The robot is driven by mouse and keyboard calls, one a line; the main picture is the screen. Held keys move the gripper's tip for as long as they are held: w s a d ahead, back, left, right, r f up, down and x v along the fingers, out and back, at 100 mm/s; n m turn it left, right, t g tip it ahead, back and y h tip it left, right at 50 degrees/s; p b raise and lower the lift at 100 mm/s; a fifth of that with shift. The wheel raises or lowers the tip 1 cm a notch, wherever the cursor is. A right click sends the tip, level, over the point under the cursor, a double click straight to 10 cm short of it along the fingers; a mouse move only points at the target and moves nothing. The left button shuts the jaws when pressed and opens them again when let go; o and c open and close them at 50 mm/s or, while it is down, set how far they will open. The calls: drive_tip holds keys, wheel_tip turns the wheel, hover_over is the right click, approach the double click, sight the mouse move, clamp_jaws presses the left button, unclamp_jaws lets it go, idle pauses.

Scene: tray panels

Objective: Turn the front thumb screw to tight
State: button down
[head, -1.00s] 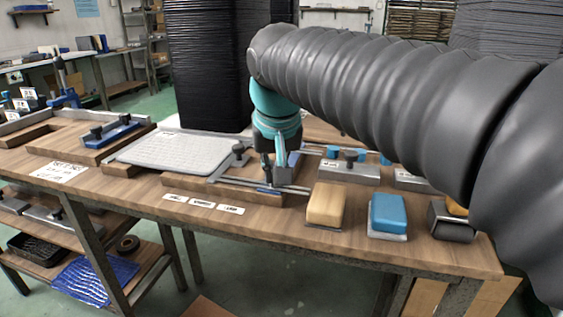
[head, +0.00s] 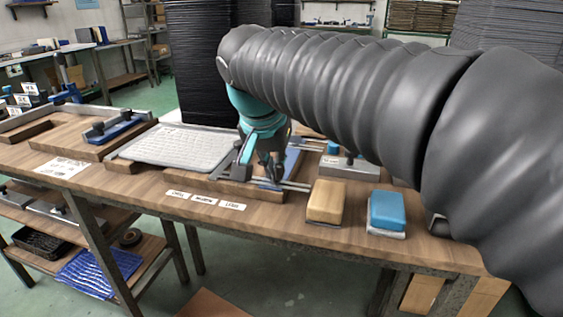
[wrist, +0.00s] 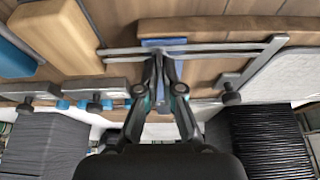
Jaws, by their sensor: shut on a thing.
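My gripper (head: 270,178) is lowered over the grey metal rails (head: 292,184) at the right end of the light grey tray panel (head: 178,145). In the wrist view its two fingers (wrist: 161,60) come together just above a blue piece (wrist: 163,42) under the rails. The front thumb screw lies between the fingertips and is mostly hidden, so its turn cannot be read. Another black thumb screw (wrist: 231,98) stands on the side bar by the panel, apart from the fingers.
A tan block (head: 325,202) and a blue block (head: 387,210) stand to the right. White label cards (head: 204,201) lie along the front edge. Metal bars with black knobs (wrist: 95,105) stand behind. A blue clamp (head: 112,130) sits on the far-left board.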

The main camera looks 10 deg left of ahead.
drive_tip(key=c, duration=1.3)
unclamp_jaws()
drive_tip(key=shift+c, duration=0.2)
drive_tip(key=v, duration=1.2)
